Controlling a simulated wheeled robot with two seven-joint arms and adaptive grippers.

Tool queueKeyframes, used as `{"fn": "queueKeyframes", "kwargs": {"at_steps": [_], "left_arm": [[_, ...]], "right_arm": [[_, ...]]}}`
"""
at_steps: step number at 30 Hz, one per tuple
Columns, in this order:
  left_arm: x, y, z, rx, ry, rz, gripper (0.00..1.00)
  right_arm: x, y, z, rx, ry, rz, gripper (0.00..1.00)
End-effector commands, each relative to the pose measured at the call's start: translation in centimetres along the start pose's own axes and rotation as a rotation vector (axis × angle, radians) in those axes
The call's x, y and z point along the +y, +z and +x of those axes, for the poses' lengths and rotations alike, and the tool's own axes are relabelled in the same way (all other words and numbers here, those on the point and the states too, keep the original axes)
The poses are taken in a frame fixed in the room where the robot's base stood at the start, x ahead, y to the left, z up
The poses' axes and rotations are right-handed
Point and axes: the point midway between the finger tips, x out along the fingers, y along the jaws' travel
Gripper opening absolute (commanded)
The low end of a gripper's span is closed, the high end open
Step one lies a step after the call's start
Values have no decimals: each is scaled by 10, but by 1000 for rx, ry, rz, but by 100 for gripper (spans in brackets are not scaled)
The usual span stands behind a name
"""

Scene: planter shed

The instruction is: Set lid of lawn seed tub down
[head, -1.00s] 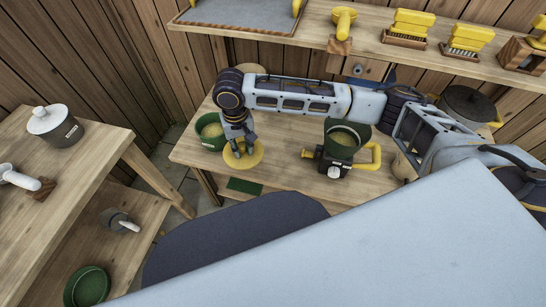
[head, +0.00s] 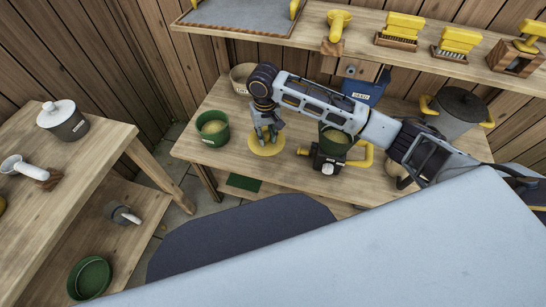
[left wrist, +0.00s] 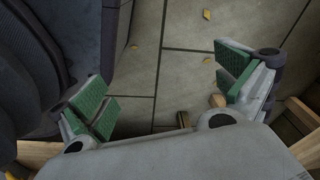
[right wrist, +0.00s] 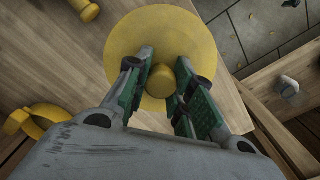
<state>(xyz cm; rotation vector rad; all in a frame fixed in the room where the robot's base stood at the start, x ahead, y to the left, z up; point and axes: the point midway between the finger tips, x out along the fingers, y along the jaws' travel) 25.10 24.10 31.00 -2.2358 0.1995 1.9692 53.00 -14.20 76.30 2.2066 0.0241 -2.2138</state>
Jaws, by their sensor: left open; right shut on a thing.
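The lid (head: 266,146) is a flat yellow disc with a round knob, low over the front part of the workbench. It also shows in the right wrist view (right wrist: 205,40). My right gripper (right wrist: 161,78) is shut on its knob from above; I cannot tell if the lid touches the wood. An uncovered green tub (head: 212,138) with pale yellow contents and an unreadable label stands just left of the lid, apart from it. My left gripper (left wrist: 165,88) is open and empty above the paved floor in the left wrist view.
Right of the lid, a green pot (head: 335,146) sits on a dark device with yellow handles. A large dark pot (head: 458,108), a blue bin (head: 366,90) and a pale bowl (head: 240,80) stand farther back. The shelf (head: 300,40) above holds brushes. A second table (head: 75,165) is at left.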

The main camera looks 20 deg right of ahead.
Motion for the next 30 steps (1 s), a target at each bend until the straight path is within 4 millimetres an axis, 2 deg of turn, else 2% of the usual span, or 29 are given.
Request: {"fn": "queueKeyframes", "kwargs": {"at_steps": [5,15,30], "left_arm": [[0,2,7,34,-2,-2,100],[0,-12,6,95,-1,-6,100],[0,-12,6,94,-1,-7,100]], "right_arm": [[8,-7,0,-1,1,-113,0],[12,-9,0,-1,2,-289,0],[12,-9,2,-2,2,-311,0]]}}
